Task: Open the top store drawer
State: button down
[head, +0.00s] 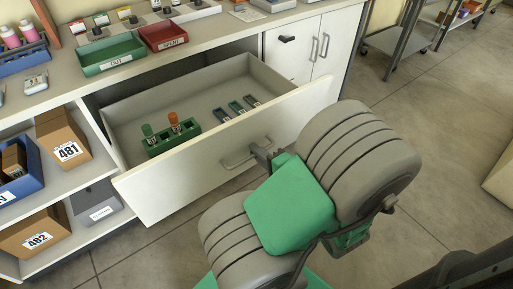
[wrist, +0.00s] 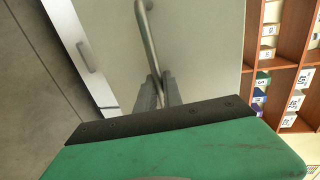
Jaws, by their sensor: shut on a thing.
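The top store drawer (head: 215,160) stands pulled well out from the cabinet, with its inside in view. Its metal bar handle (head: 238,156) is on the white front; the handle also shows in the wrist view (wrist: 147,35). My gripper (head: 264,157) is shut on the handle, near its right end in the head view. In the wrist view my gripper (wrist: 158,92) has its two fingers on either side of the bar. Inside the drawer are a green rack (head: 174,138) with an orange-capped and a green-capped tube, and several small dark items (head: 236,107).
A green tray (head: 112,55) and a red tray (head: 164,37) sit on the counter above. Shelves at left hold boxes (head: 63,137) and a blue bin (head: 20,180). A closed cupboard (head: 310,47) is right of the drawer. The floor (head: 420,110) at right is largely clear.

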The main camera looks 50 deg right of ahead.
jog(key=c, duration=1.8)
grip_release()
jog(key=shift+o, duration=0.2)
jog(key=shift+s, duration=0.15)
jog(key=p+v, duration=0.1)
jog(key=v, duration=0.6)
jog(key=shift+s+p, duration=0.3)
jog(key=shift+p, duration=0.1)
